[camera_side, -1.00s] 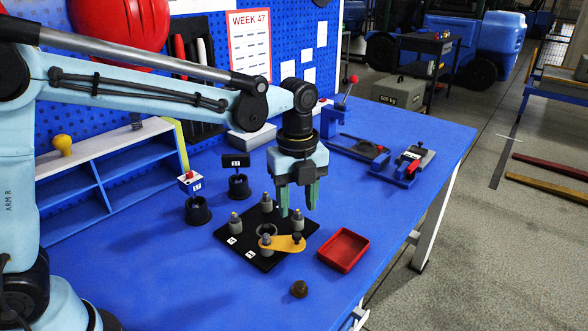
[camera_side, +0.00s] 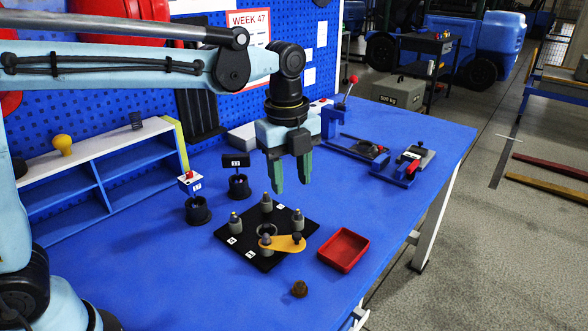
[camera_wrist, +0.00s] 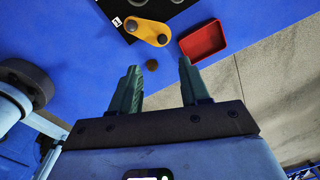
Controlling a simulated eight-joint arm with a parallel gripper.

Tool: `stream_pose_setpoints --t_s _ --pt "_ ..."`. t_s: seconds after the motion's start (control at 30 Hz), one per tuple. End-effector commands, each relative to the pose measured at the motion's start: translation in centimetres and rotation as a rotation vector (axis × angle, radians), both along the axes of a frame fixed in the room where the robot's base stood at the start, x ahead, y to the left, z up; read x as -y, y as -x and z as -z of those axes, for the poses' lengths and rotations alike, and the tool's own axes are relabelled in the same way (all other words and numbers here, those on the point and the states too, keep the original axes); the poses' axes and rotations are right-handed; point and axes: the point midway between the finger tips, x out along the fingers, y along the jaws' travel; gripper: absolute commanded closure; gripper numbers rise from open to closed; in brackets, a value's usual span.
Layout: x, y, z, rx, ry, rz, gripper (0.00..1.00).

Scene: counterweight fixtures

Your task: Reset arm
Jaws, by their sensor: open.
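My gripper (camera_side: 290,188) hangs above the back of the black plate, with its green fingers apart and nothing between them. In the wrist view my gripper (camera_wrist: 158,80) is also open and empty. The black plate (camera_side: 250,222) lies on the blue table (camera_side: 160,275) and bears several grey posts with brass-coloured tips. The yellow piece also shows in the wrist view (camera_wrist: 148,30).
A red tray (camera_side: 343,250) stands right of the plate, and a small brown knob (camera_side: 300,289) lies in front. Two black stands (camera_side: 198,212) (camera_side: 239,187) are at the left. Clamp fixtures (camera_side: 400,165) are at the back right. The front left of the table is clear.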

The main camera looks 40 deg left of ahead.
Motion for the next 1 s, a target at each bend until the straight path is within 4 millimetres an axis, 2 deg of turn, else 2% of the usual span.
stream_pose_setpoints --t_s 0.27,0.6,0.8,1.0 --pt "-3.9 4.1 -0.4 0.173 0.117 -0.646 0.54" --pt "-7.6 9.0 1.8 0.336 0.407 -1.442 0.54" --pt "-8.7 10.7 3.3 0.369 0.571 -1.746 0.54" --pt "-9.0 11.1 3.8 0.373 0.632 -1.843 0.54"
